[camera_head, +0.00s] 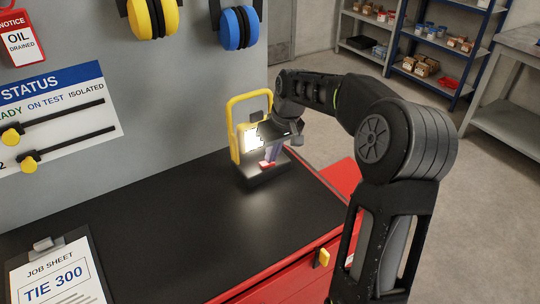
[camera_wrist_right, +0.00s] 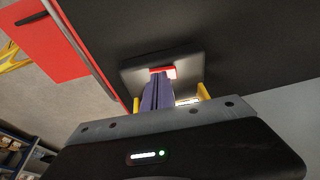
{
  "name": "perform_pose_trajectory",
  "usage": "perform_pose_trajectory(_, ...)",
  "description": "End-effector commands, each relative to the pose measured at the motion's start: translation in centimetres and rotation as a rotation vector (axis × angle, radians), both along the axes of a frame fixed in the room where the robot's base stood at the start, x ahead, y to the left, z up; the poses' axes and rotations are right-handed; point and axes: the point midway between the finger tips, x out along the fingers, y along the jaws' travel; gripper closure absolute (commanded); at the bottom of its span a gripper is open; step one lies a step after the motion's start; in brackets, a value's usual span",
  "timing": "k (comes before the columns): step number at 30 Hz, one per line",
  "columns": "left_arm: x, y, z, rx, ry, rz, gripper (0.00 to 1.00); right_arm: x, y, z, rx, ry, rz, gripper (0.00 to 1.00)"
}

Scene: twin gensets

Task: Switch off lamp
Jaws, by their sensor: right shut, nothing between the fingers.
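The lamp (camera_head: 235,128) stands near the right end of the black bench top, with a yellow frame and a bright, lit panel. Its dark base (camera_wrist_right: 190,57) carries a red switch (camera_head: 264,165), which also shows in the wrist view (camera_wrist_right: 163,71). My right gripper (camera_head: 270,160) reaches down in front of the lamp. Its fingers (camera_wrist_right: 157,88) are shut with nothing between them, their tips at the red switch. I cannot tell whether they press it. The gripper hides part of the lamp panel. My left gripper is not in view.
The black bench top (camera_head: 150,225) is clear in the middle. A clipboard job sheet (camera_head: 52,275) lies at its front left. Yellow (camera_head: 153,15) and blue ear defenders (camera_head: 238,27) hang on the grey panel behind. Red drawers (camera_head: 285,275) are below the bench edge.

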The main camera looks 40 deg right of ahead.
Motion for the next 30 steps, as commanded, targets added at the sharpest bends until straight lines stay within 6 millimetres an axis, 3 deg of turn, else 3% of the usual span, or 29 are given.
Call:
perform_pose_trajectory(12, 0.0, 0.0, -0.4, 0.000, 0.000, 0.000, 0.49, -1.6, 0.1, 6.1, -0.001, -0.008, 0.001, 1.00)
perform_pose_trajectory(26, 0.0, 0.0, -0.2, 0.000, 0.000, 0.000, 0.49, -1.7, 0.2, 7.0, 0.000, -0.006, 0.005, 1.00)
perform_pose_trajectory(30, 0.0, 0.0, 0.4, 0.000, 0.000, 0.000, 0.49, -0.4, 0.6, 7.5, 0.000, -0.010, 0.020, 1.00)
